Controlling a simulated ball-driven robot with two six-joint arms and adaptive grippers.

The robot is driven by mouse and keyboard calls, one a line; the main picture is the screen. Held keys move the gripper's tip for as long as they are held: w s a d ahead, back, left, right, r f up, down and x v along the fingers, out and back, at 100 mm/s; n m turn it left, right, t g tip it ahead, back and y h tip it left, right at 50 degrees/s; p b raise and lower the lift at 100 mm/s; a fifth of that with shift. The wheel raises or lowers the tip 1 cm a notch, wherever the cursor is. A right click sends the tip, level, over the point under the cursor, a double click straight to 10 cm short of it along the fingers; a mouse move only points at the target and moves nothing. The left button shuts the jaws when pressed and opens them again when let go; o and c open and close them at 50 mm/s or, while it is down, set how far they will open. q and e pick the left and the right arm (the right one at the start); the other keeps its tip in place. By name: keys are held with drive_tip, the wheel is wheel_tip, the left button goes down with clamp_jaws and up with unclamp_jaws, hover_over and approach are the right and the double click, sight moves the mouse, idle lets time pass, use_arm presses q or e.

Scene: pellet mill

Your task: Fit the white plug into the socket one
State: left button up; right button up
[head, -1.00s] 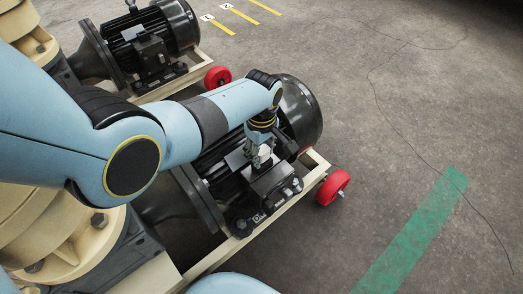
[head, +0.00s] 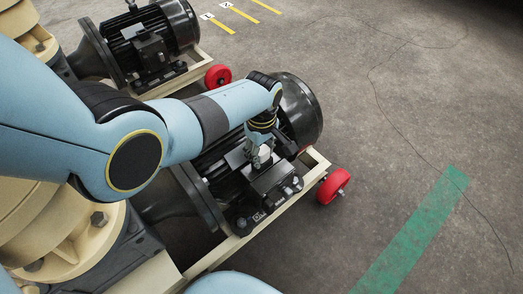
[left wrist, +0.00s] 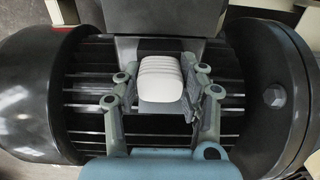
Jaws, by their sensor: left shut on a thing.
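The white plug (left wrist: 160,80) has a ribbed body and sits between the fingers of my left gripper (left wrist: 162,96) in the left wrist view. The gripper is shut on it, just above the black cooling fins of the nearer motor. In the head view my left gripper (head: 262,156) points down beside the motor's dark terminal box (head: 275,185). The box also shows in the left wrist view (left wrist: 168,16), just past the plug's far end. The plug's front end and the socket opening cannot be made out, so I cannot tell whether they touch. My right gripper is not in view.
The nearer motor (head: 302,108) rests on a cream frame (head: 232,248) with a red wheel (head: 333,186). A second motor (head: 178,25) stands behind it at upper left. Open concrete floor with a green stripe (head: 415,232) and a thin dark line lies to the right.

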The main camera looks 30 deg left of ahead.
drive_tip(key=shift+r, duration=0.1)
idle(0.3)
use_arm(q)
drive_tip(key=o, duration=1.2)
drive_tip(key=shift+o, duration=0.5)
drive_tip(key=o, duration=0.4)
drive_tip(key=shift+r+p, duration=3.5)
drive_tip(key=shift+r, duration=0.05)
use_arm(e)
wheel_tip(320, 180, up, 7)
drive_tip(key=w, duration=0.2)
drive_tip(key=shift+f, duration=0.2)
